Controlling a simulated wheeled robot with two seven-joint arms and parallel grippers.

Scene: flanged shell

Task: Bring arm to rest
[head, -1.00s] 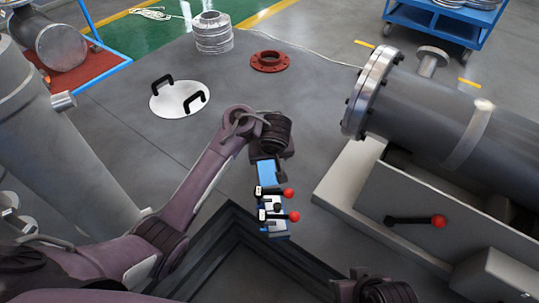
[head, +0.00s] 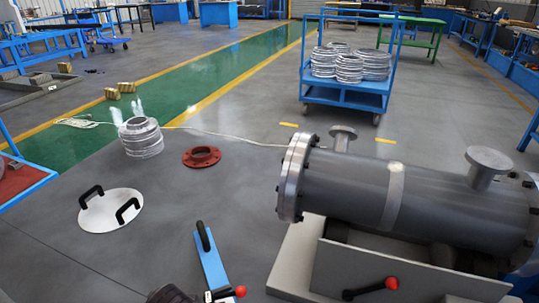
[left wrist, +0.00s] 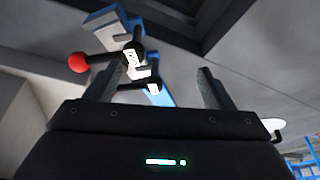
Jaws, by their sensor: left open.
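My left gripper (left wrist: 158,88) shows in the left wrist view with its two fingers spread wide apart and nothing pinched between them. Beyond the fingers is a blue bar device with black levers (left wrist: 132,56) and a red ball knob (left wrist: 78,63). In the head view the blue bar (head: 212,263) stands at the bottom centre, with a black handle on top and a red knob at its base. A dark part of my left arm (head: 170,294) shows at the bottom edge; its fingers are hidden there. My right gripper is in neither current view.
The grey flanged shell (head: 345,187) lies on a light support (head: 296,255) at right. A white disc with black handles (head: 110,211), a red flange ring (head: 201,157) and a ribbed metal stack (head: 140,138) are on the floor. A blue cart (head: 345,97) stands behind.

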